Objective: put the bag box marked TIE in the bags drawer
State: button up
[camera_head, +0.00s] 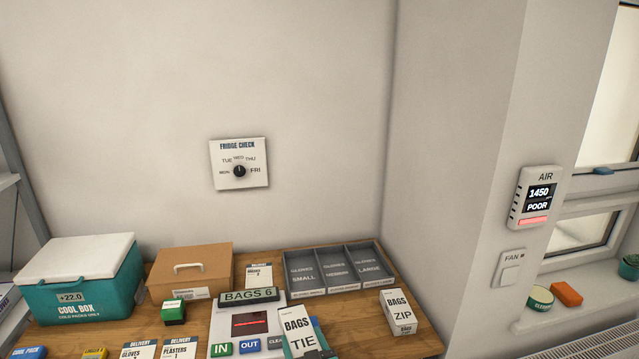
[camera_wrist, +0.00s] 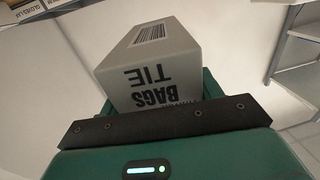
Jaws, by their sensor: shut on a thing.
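The white bag box marked BAGS TIE (camera_head: 298,325) is at the bottom middle of the head view, in front of the counter device with the BAGS 6 display. It fills the middle of the wrist view (camera_wrist: 150,65), its lettering upside down and a barcode on its top face. My gripper (camera_wrist: 158,100) is shut on this box, with green jaw parts at its sides. In the head view the gripper (camera_head: 302,346) is partly cut off by the lower edge. A second box, marked BAGS ZIP (camera_head: 398,312), stands on the counter to the right. No bags drawer can be made out.
The wooden counter (camera_head: 420,343) holds a teal cool box (camera_head: 85,290), a brown carton (camera_head: 190,268), a grey glove tray (camera_head: 340,268), and the device (camera_head: 250,323) with IN and OUT buttons. Delivery cards lie at the front left. A wall corner rises at right.

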jog(key=s+d+f+m+t+h, duration=0.1)
jog(key=s+d+f+m+h, duration=0.2)
jog(key=d+f, duration=0.5)
jog(key=s+d+f+m+h, duration=0.1)
jog(key=s+d+f+h, duration=0.3)
jog(key=d, duration=0.9)
notch_tip(320, 180, down, 6)
jog(key=s+y+b, duration=0.1)
jog(key=b, duration=0.6)
jog(key=shift+s+d, duration=0.25)
jog(key=shift+s, duration=0.05)
jog(key=shift+a+y+b, duration=0.1)
jog(key=shift+y+b, duration=0.2)
